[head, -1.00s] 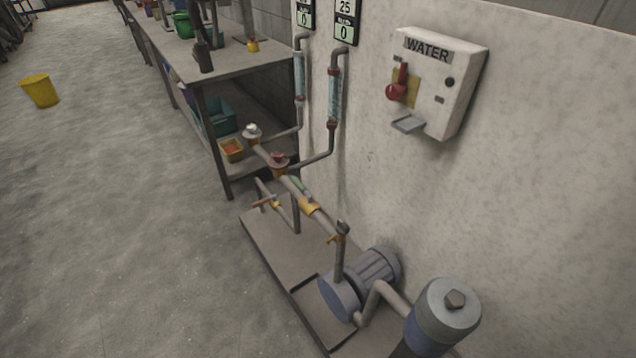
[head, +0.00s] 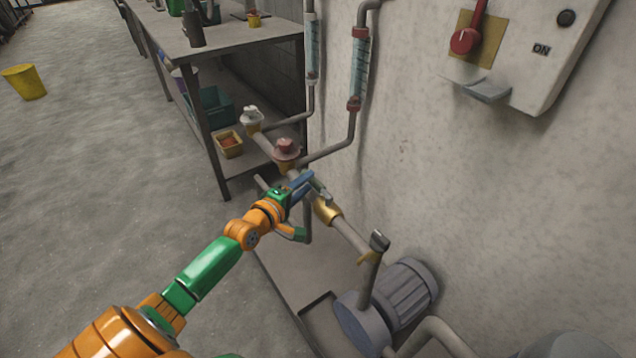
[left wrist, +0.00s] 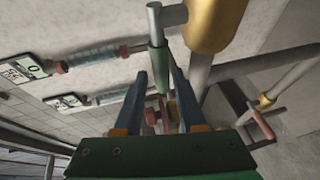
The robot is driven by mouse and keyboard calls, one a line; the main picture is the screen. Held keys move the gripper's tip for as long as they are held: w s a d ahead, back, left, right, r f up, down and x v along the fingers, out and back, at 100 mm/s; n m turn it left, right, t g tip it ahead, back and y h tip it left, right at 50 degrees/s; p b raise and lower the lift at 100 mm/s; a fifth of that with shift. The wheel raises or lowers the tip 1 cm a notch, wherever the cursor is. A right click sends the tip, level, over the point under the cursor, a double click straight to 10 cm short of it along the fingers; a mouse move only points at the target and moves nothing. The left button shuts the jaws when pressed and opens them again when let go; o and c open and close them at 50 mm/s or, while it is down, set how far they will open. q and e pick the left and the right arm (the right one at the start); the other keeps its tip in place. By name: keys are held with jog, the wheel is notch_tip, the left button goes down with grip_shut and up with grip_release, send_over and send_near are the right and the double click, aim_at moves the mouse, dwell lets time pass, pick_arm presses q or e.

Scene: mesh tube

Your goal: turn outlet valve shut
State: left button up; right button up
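The outlet valve is a yellow body (head: 327,210) on the sloping pipe, with a lever that has a green grip (head: 319,188). In the left wrist view the yellow body (left wrist: 214,22) is at the top, and the green grip (left wrist: 157,55) hangs from a grey lever in front of my fingertips. My left gripper (head: 305,184) is at the lever. In the left wrist view its two fingers (left wrist: 159,75) are apart, one on each side of the grip's lower end. Contact cannot be made out. My right gripper is out of view.
A red-capped valve (head: 286,150) and a white-capped valve (head: 252,118) stand farther up the pipe. A grey pump (head: 398,300) is below right. The wall holds flow tubes (head: 358,75) and a switch box (head: 535,55). A red-handled side valve (left wrist: 262,123) is near.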

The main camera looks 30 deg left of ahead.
aim_at(312, 179)
pick_arm(q)
jog(key=shift+w+f+b, duration=0.2)
jog(key=shift+w+b, duration=0.05)
jog(key=shift+w, duration=0.35)
jog(key=shift+w+f+b, duration=0.2)
jog(key=shift+w, duration=0.75)
grip_shut()
dwell(0.3)
